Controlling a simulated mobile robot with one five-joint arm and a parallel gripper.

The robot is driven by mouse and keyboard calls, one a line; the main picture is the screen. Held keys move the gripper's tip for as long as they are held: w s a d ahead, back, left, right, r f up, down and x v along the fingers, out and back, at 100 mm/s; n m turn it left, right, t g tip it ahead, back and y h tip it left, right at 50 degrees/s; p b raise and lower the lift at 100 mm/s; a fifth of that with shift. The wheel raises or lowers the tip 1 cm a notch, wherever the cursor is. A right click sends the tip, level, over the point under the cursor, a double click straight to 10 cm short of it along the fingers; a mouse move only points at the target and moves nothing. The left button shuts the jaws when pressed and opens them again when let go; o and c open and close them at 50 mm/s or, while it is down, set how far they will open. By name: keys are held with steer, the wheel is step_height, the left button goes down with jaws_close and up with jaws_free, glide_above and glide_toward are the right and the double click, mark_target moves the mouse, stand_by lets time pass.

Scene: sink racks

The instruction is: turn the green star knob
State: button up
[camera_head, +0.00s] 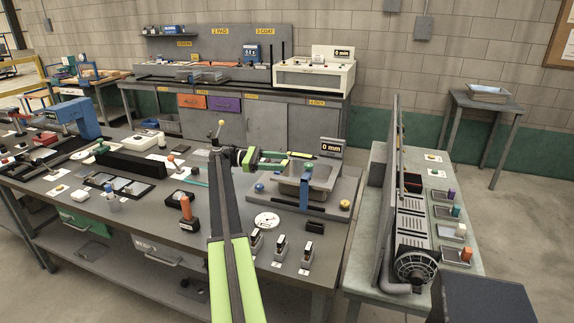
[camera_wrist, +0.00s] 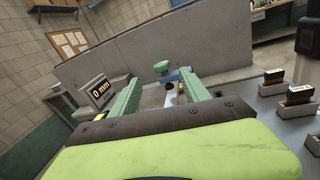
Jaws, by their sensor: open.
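The green star knob (camera_head: 308,168) stands on top of a blue post at the near side of the grey sink tray (camera_head: 322,181). In the wrist view the knob (camera_wrist: 161,67) shows ahead, centred between my fingertips and beyond them. My gripper (camera_head: 286,161) has green fingers, is open and empty, and is left of the knob in the head view. The fingers also show in the wrist view (camera_wrist: 160,77), spread apart. I see no contact with the knob. The lower part of the post is partly hidden in the wrist view.
A "0 mm" display (camera_head: 331,147) stands behind the sink. A yellow knob (camera_head: 344,204) and a blue knob (camera_head: 260,188) sit on its base. A white dial (camera_head: 267,220) and several small black-and-grey blocks (camera_head: 281,247) lie in front. A side table (camera_head: 368,240) stands right.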

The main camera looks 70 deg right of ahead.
steer(key=shift+w+d+m+h, duration=0.1)
steer(key=shift+d+m+h, duration=0.35)
steer(key=shift+m, duration=0.75)
steer(key=m, duration=0.1)
steer(key=m+h, duration=0.1)
steer(key=shift+d+m, duration=0.25)
steer(key=shift+m, duration=0.05)
steer(key=m, duration=0.1)
steer(key=s+m+t+h, duration=0.1)
steer(key=m, duration=0.2)
steer(key=m+h, duration=0.1)
steer(key=shift+s+a+m+h, duration=0.2)
steer(key=shift+s+m+h, duration=0.05)
steer(key=shift+m, duration=0.05)
steer(key=a+m+t+h, duration=0.2)
steer(key=m+h, duration=0.1)
steer(key=m, duration=0.2)
steer(key=m+t+h+b, duration=0.1)
steer(key=m+t+h, duration=0.45)
steer(key=m, duration=0.25)
glide_toward(305, 168)
steer(key=shift+t, duration=0.45)
steer(key=x, duration=1.2)
steer(key=shift+s+r, duration=0.2)
steer(key=shift+s, duration=0.1)
